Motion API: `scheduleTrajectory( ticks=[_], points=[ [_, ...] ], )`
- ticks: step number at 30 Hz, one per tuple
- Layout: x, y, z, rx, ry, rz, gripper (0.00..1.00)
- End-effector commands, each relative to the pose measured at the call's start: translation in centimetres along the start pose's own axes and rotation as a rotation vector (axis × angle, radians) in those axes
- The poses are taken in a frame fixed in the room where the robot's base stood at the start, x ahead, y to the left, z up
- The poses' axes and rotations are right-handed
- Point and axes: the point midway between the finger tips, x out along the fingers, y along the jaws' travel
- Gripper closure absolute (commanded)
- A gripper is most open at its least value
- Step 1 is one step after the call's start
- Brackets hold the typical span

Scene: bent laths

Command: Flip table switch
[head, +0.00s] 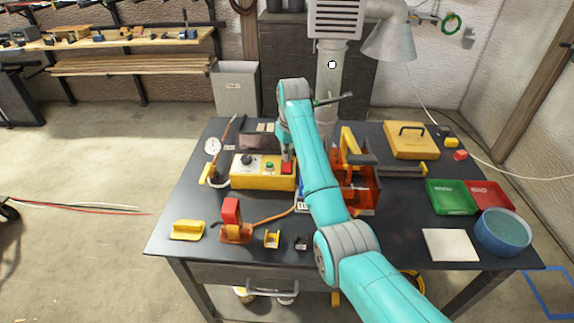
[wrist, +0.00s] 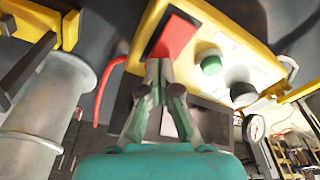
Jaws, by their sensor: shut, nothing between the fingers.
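The yellow switch box (head: 252,182) lies on the dark table, left of my arm. On its top are a black knob (head: 247,160), a green button (head: 270,166) and a red switch (head: 287,168) at its right end. In the wrist view the red switch (wrist: 176,38) stands up from the yellow face beside the green button (wrist: 211,64). My gripper (head: 287,158) is shut and empty, pointing down at the red switch. In the wrist view its fingertips (wrist: 159,69) overlap the switch's near edge; I cannot tell whether they touch it.
A red-orange bin (head: 366,193) and a yellow clamp-like piece (head: 349,142) stand close right of my arm. A red-topped fixture (head: 232,212) with an orange cable is in front of the box. A gauge (head: 213,146) stands to its left.

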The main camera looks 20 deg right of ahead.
Motion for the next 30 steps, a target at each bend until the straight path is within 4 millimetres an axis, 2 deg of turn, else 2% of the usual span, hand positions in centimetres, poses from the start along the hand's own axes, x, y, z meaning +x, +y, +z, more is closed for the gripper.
scheduleTrajectory(
  ticks=[13, 30],
  points=[
    [0.3, 0.0, 0.1, 0.0, 0.0, 0.0, 1.0],
    [-3.5, 0.0, -0.5, 0.0, 0.0, 0.0, 1.0]
  ],
)
